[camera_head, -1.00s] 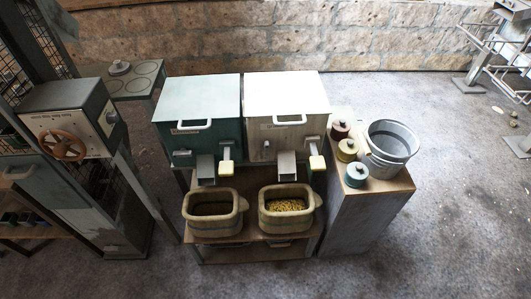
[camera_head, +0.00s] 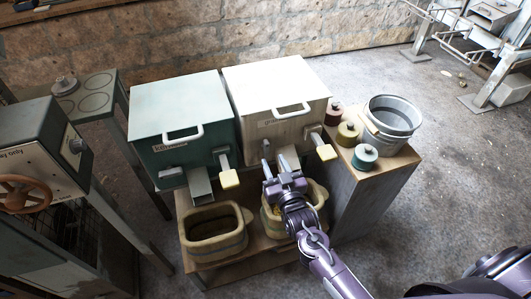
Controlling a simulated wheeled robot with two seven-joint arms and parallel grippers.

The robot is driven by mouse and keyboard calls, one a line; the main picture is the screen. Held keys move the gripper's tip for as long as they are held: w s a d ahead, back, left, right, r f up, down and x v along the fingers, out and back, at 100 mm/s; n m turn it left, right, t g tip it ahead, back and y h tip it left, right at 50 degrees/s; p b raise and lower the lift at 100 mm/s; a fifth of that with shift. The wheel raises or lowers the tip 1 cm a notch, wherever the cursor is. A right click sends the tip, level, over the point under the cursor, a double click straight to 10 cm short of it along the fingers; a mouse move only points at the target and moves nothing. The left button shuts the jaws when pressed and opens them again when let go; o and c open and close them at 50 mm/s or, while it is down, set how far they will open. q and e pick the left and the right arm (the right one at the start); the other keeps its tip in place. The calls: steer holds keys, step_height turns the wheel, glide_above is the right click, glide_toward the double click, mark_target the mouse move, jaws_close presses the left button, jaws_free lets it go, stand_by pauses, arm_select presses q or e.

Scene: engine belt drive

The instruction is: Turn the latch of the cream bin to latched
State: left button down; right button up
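The cream bin (camera_head: 277,92) stands to the right of the teal bin, with a light handle on its lid. Its small dark latch (camera_head: 265,148) is on the left of the front face, above my gripper in the picture; its exact position is too small to tell. My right gripper (camera_head: 275,164) is in front of this face, its fingers apart and pointing up toward the latch area. It looks empty; I cannot tell whether a finger touches the latch. My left gripper is not in view.
The teal bin (camera_head: 180,112) is beside it. A chute (camera_head: 288,157) and cream-knobbed lever (camera_head: 325,151) project from the cream bin's front. Two tubs, left (camera_head: 214,248) and right (camera_head: 316,194), sit below. Small canisters (camera_head: 365,157) and a bucket (camera_head: 391,119) stand at right.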

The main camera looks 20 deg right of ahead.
mark_target(267, 150)
steer(key=w, duration=0.5)
steer(key=shift+a, duration=0.15)
jaws_close()
